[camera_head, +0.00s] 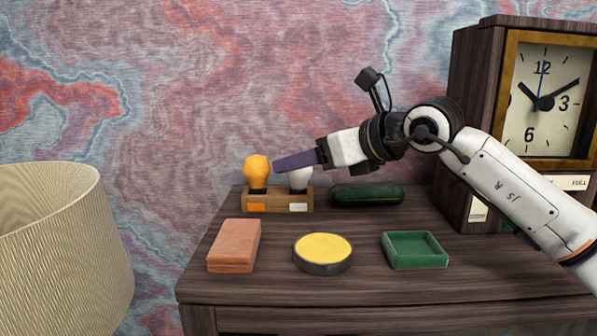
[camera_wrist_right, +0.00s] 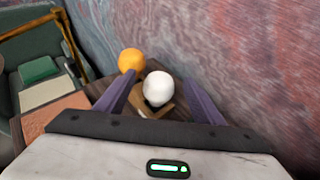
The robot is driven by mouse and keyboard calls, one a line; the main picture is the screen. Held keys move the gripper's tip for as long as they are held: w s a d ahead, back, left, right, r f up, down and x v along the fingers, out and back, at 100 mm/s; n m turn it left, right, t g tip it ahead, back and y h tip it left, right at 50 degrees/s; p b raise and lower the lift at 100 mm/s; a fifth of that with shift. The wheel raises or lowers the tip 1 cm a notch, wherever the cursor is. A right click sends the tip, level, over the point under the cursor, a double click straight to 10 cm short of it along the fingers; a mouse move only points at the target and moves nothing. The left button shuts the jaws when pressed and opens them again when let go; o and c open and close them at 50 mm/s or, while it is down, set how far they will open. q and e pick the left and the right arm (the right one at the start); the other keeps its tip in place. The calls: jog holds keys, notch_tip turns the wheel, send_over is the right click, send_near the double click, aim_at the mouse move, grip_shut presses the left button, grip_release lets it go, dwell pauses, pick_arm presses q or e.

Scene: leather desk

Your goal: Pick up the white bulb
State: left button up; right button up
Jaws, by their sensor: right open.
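The white bulb (camera_head: 300,179) stands in the right slot of a small wooden holder (camera_head: 271,207) on the desk, partly hidden in the head view by my right gripper (camera_head: 280,163). In the right wrist view the white bulb (camera_wrist_right: 158,89) lies between the two purple fingers of my right gripper (camera_wrist_right: 165,100), a little beyond them. The fingers are spread and nothing is held. An orange bulb (camera_head: 257,171) stands in the left slot, and it also shows in the wrist view (camera_wrist_right: 131,61), beside the left finger. My left gripper is not in view.
Behind is a patterned wall. A dark green case (camera_head: 367,195) lies right of the holder. In front are a reddish-brown block (camera_head: 234,245), a round yellow-topped tin (camera_head: 323,250) and a green tray (camera_head: 415,262). A clock cabinet (camera_head: 478,130) stands right, a lampshade (camera_head: 62,250) left.

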jog(key=c, duration=1.1)
